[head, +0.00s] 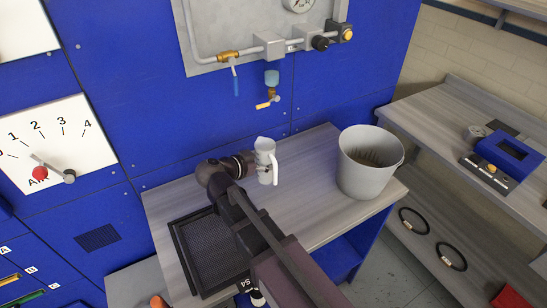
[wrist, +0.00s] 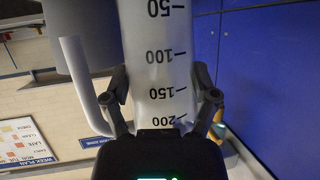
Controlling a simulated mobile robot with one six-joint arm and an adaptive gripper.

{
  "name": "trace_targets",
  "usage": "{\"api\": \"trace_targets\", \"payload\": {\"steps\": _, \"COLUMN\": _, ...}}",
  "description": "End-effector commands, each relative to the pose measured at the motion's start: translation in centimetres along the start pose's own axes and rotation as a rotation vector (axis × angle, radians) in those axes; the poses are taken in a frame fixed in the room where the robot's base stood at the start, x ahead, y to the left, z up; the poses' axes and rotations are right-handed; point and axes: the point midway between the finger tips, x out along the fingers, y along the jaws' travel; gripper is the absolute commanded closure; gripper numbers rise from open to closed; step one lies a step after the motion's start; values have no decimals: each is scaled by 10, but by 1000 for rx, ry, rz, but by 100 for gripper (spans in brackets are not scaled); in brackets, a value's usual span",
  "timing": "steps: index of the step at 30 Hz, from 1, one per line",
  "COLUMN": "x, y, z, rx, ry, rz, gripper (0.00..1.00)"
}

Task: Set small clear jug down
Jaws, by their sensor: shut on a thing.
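The small clear jug (head: 264,158) is pale, with a spout at the top and a handle on its right in the head view. It looks about upright over the grey worktop (head: 310,215); I cannot tell whether its base touches it. In the wrist view the jug (wrist: 160,45) fills the middle, with black graduation marks from 50 to 200 and its handle on the left. My gripper (wrist: 163,95) is shut on the jug's body, one finger on each side. In the head view my gripper (head: 250,164) reaches it from the left.
A grey bucket (head: 365,178) stands right of the jug. A dark mesh-bottomed tray (head: 205,262) lies at the worktop's left, under my arm. A small tap (head: 268,102) hangs on the blue panel behind. Bare worktop lies between jug and bucket.

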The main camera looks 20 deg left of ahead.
Motion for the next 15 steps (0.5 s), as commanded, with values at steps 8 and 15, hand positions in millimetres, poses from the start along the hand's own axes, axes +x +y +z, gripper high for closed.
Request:
{"api": "trace_targets", "payload": {"steps": 8, "x": 27, "y": 30, "z": -15, "rx": -18, "ry": 1, "rz": -30, "gripper": 64}}
{"api": "trace_targets", "payload": {"steps": 15, "x": 31, "y": 32, "z": -17, "rx": -23, "ry": 1, "rz": -37, "gripper": 64}}
